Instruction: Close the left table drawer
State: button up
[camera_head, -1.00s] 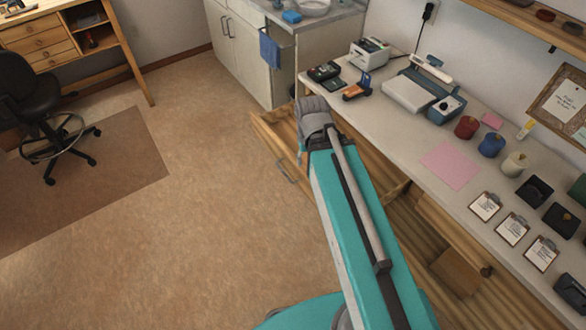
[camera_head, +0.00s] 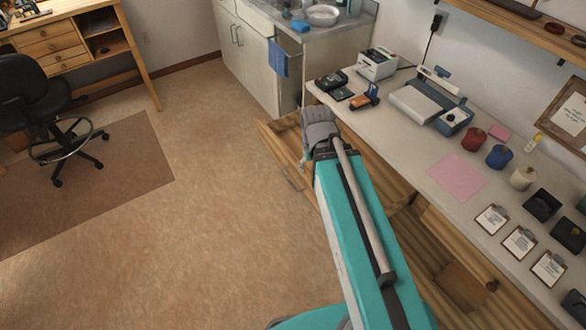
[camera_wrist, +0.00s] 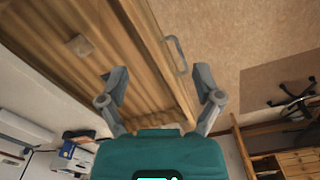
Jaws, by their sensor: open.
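The left table drawer (camera_head: 275,137) is pulled out from under the worktop, its wooden front and metal handle (camera_head: 293,180) facing the floor on the left. In the wrist view its front panel (camera_wrist: 150,45), handle (camera_wrist: 175,55) and ribbed wooden inside are close. My gripper (camera_wrist: 162,88) is open and empty, its fingers spread above the drawer, one over the inside and one on the handle side of the front. I cannot tell whether a finger touches the wood.
The worktop (camera_head: 410,160) above holds a scale, jars, clipboards and a pink sheet. A white cabinet (camera_head: 250,60) with a blue towel stands beyond. The floor at the left is clear up to a black chair (camera_head: 45,100).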

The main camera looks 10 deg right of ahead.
jog(key=shift+w+a+f+n+b, duration=0.15)
jog(key=shift+w+f+n+b, duration=0.15)
jog(key=shift+w+f, duration=0.1)
jog(key=shift+c, duration=1)
jog(key=w+f+n+b, duration=0.1)
jog(key=w+a+f+n+h+b, duration=0.1)
jog(key=w+f+n+b, duration=0.1)
jog(key=shift+w+a+h, duration=0.3)
jog(key=shift+w, duration=0.1)
jog(key=c, duration=0.6)
jog(key=w+a+f+n+h+b, duration=0.1)
jog(key=w+n+b, duration=0.1)
jog(key=w+a+f+n+b, duration=0.2)
jog(key=w, duration=0.1)
jog(key=w+a+f+n+h+b, duration=0.1)
jog(key=w+n+b, duration=0.1)
jog(key=n, duration=0.1)
jog(key=shift+w+a+f+t+h, duration=0.15)
jog(key=shift+a+f+t+h, duration=0.15)
jog(key=shift+a+f, duration=0.1)
grip_shut()
jog(key=w+a+f+n+t+h+b, duration=0.2)
jog(key=w+a+f+n+h+b, duration=0.2)
jog(key=w+a+n+b, duration=0.4)
jog(key=w+a+n, duration=0.2)
jog(key=a+n, duration=0.1)
jog(key=a, duration=0.2)
jog(key=shift+w+f+n+t+b, duration=0.2)
jog(key=shift+w+n+t+b, duration=0.1)
jog(key=shift+t, duration=0.1)
